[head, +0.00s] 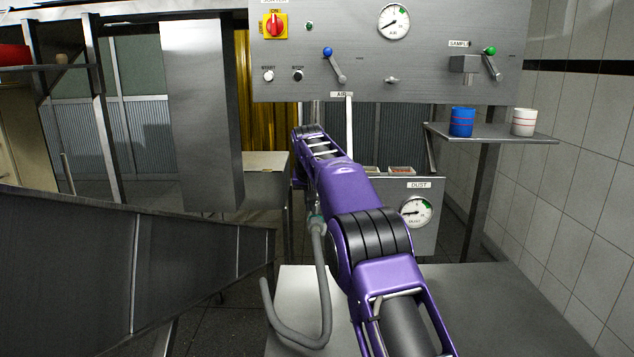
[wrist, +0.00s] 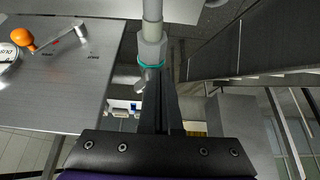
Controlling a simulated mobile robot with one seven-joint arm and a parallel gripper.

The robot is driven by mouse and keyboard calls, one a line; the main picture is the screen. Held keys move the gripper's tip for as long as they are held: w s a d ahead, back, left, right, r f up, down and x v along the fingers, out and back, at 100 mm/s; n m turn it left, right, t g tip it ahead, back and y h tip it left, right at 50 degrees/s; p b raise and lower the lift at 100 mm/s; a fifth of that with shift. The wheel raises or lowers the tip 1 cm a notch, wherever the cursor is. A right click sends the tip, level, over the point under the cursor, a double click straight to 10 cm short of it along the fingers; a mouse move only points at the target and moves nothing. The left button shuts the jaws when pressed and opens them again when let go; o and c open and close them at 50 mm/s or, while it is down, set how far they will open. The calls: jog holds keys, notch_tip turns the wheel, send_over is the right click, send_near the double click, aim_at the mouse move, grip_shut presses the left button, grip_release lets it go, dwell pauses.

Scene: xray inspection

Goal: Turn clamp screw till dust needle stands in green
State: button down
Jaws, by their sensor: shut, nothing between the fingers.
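The dust gauge (head: 416,211) is on a grey panel at lower right in the head view. Its needle points left, away from the green band at upper right. My arm hides the gripper in the head view.
A control panel (head: 370,60) with levers and an air gauge spans the top. A blue striped cup (head: 461,122) and a white cup (head: 524,122) stand on a right shelf (head: 490,134). A metal chute (head: 130,270) fills the lower left.

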jog(key=shift+r, duration=0.1)
jog(key=d+r+p, duration=0.1)
jog(key=d+r, duration=0.2)
jog(key=r, duration=0.4)
notch_tip(320, 180, down, 7)
jog(key=b, duration=0.1)
jog(key=shift+s, duration=0.2)
dwell(0.3)
jog(key=shift+w+a+f+p, duration=0.1)
jog(key=shift+w+p, duration=0.45)
jog(key=shift+p, duration=0.1)
dwell(1.0)
jog(key=shift+s+a, duration=0.1)
jog(key=shift+a, duration=0.3)
dwell(0.4)
jog(key=shift+a, duration=0.75)
jog(key=shift+a, duration=0.1)
jog(key=shift+s+f+b, duration=0.1)
jog(key=shift+b, duration=0.35)
